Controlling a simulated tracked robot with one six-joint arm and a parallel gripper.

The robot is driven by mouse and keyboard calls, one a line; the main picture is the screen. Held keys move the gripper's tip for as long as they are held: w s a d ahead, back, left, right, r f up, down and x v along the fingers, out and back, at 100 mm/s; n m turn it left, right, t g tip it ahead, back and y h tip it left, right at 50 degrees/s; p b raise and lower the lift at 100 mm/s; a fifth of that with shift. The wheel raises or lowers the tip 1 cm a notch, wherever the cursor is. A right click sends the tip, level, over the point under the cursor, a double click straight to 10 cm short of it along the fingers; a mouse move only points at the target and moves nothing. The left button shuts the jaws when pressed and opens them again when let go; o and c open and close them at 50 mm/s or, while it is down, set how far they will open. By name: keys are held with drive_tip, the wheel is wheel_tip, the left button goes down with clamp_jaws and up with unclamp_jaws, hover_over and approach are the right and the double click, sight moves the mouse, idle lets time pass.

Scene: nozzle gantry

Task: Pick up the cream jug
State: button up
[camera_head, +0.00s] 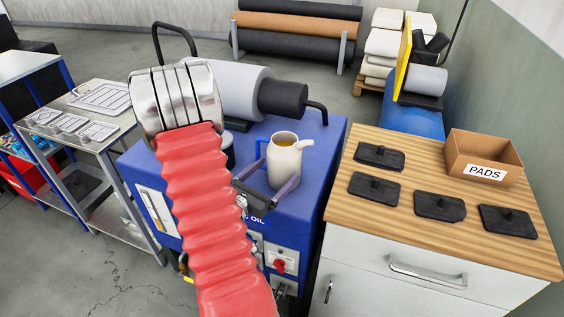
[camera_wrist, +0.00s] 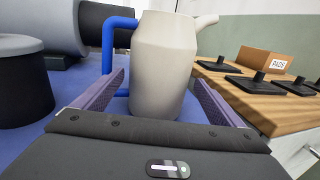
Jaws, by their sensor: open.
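The cream jug (camera_head: 284,162) stands upright on the blue machine top (camera_head: 313,142), with brownish liquid visible in its open mouth. Its blue handle is on the left and its spout on the right. In the wrist view the jug (camera_wrist: 164,62) stands straight ahead, between the two fingers. My gripper (camera_head: 272,180) is open, with one finger on each side of the jug's lower body. In the wrist view the gripper (camera_wrist: 158,100) shows a gap beside the jug on the left; on the right I cannot tell whether the finger touches it. The jug's base is partly hidden by my gripper.
A black cylinder (camera_wrist: 22,88) stands left of my gripper. A grey roller with a black end (camera_head: 283,98) lies behind the jug. At right, a wooden-topped cabinet (camera_head: 400,208) holds several black pads and a cardboard box (camera_head: 484,158) marked PADS.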

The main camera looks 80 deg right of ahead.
drive_tip(key=shift+x, duration=2.6)
drive_tip(key=shift+c, duration=0.3)
drive_tip(key=shift+r, duration=0.1)
drive_tip(key=c, duration=1.7)
